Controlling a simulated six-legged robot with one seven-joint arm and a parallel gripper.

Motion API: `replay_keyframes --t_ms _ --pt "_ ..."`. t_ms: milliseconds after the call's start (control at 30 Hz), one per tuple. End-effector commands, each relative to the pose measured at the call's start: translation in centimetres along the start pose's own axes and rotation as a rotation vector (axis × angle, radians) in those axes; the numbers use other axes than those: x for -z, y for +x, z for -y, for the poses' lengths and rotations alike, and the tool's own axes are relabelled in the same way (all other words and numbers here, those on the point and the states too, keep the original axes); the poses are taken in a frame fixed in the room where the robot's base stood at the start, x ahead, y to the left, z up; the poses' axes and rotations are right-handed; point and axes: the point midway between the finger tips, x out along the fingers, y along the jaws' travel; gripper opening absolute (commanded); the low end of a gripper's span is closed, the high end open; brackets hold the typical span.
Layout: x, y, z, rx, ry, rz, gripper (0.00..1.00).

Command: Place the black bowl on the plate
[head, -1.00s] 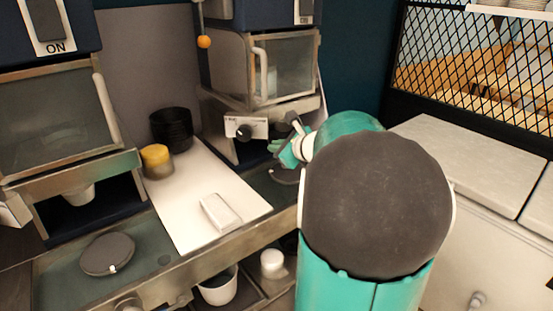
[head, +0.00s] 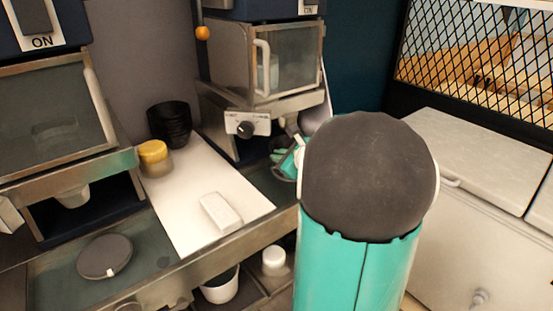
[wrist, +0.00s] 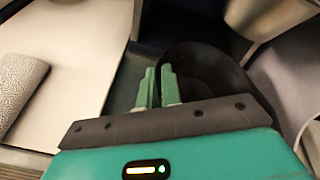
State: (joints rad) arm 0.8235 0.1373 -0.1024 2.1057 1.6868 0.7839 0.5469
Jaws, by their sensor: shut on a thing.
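The black bowl (wrist: 205,72) is in the wrist view, below the machine spout. My gripper (wrist: 158,88) is shut on its left rim, one finger inside and one outside. In the head view my gripper (head: 290,160) is at the right machine's bay, partly hidden by my own arm, and the bowl is mostly hidden there. A dark grey round disc (head: 105,256) with a pale tag lies in the left bay; I cannot tell whether it is the plate. No other clear plate shows.
A stack of black bowls (head: 170,124) and a yellow-lidded jar (head: 154,158) stand by the white board (head: 190,190). A pale block (head: 221,212) lies on the board. The right machine (head: 255,65) with its knob overhangs my gripper. A pale counter (head: 470,150) on the right is clear.

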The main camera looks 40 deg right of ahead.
Motion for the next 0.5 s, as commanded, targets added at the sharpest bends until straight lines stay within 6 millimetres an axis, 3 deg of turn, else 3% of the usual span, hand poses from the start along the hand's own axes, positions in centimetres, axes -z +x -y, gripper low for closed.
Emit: replay_keyframes --t_ms 67,500 --pt "1.04 0.20 -0.32 -0.001 0.003 -0.002 0.00" --pt "1.64 0.06 -0.50 0.004 0.002 -0.002 0.00"
